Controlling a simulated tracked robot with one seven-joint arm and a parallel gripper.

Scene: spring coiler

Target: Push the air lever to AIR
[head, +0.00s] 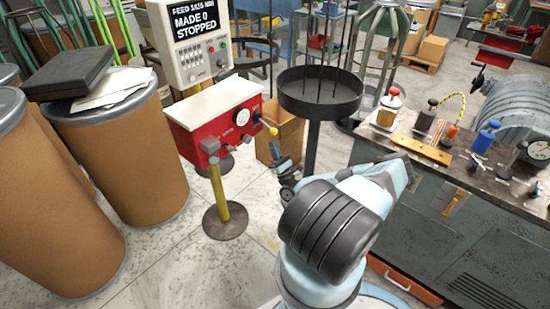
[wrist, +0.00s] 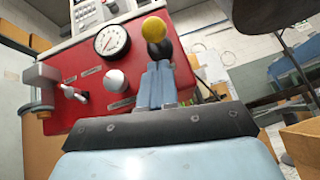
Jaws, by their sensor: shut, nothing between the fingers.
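A red control box (head: 222,125) with a cream top stands on a yellow post. A lever with a yellow ball knob (head: 273,131) sticks out at its right end; it also shows in the wrist view (wrist: 153,26). I take it for the air lever, but its labels are too small to read. My gripper (head: 276,154) is shut and empty, just below the yellow knob. In the wrist view its fingers (wrist: 158,68) point up towards the knob and hide the lower lever. I cannot tell whether they touch it.
The box face has a gauge (wrist: 112,40), a silver knob (wrist: 116,80) and a small toggle (wrist: 75,93). A round black tray (head: 320,100) stands on a post to the right. A cardboard box (head: 280,132) sits behind. Brown drums (head: 125,150) stand at left.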

